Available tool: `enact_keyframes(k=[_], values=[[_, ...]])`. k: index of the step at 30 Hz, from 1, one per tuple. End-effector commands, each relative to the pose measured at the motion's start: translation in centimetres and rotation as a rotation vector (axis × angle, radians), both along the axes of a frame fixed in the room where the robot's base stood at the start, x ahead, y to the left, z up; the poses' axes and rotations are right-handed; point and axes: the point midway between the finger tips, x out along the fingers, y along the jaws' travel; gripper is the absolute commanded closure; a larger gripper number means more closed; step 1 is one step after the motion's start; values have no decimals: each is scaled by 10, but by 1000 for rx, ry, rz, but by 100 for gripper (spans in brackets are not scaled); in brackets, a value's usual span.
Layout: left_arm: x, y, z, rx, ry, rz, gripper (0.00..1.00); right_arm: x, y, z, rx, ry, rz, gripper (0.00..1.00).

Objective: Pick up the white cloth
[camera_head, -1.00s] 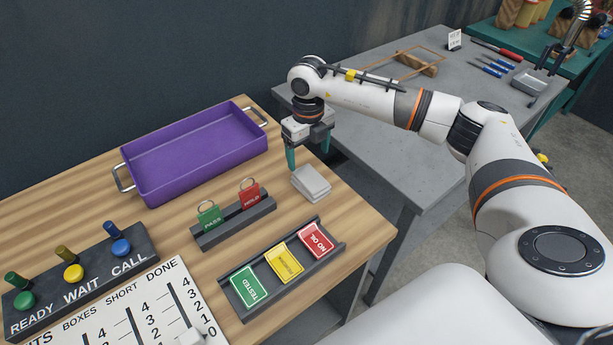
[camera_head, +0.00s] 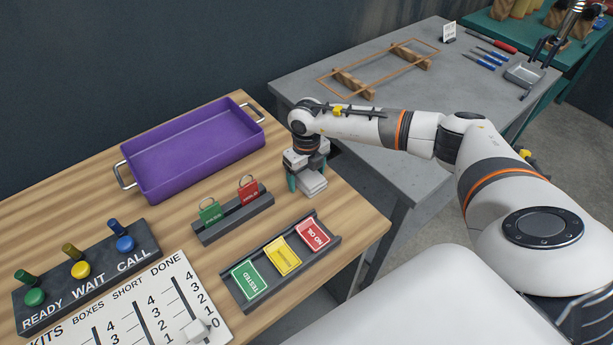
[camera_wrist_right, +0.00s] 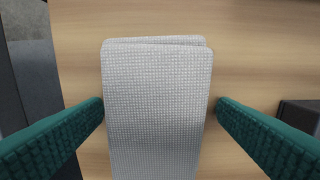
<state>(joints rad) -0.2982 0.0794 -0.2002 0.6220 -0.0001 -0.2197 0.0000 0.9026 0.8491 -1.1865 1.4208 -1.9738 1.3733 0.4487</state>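The white cloth (camera_head: 314,184) lies folded on the wooden table, near its right edge. In the right wrist view the cloth (camera_wrist_right: 157,110) is a folded, woven pad between two green fingers, with a gap on each side. My right gripper (camera_head: 307,184) is low over the cloth, pointing down, and partly hides it in the head view. In the right wrist view my right gripper (camera_wrist_right: 160,115) is open, its fingers apart from the cloth. My left gripper is not in view.
A purple tray (camera_head: 139,178) stands behind and left of the cloth. A rack with green and red tags (camera_head: 235,218) and a holder with three cards (camera_head: 281,262) are nearby. The grey bench (camera_head: 400,178) lies beyond the table's right edge.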

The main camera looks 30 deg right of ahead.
Motion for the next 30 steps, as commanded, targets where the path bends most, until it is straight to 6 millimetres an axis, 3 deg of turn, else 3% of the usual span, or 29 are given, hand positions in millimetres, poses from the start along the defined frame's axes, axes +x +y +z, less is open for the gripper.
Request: enact_keyframes(k=[1, 9, 19, 30], values=[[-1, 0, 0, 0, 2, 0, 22, 0, 0, 0, 0, 0, 0, 26], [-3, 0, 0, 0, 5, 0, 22, 0, 0, 1, 0, -1, 0, 70], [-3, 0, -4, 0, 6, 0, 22, 1, 0, 11, 1, -3, 1, 70], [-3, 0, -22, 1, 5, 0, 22, 1, 0, 80, 0, -5, 1, 70]])
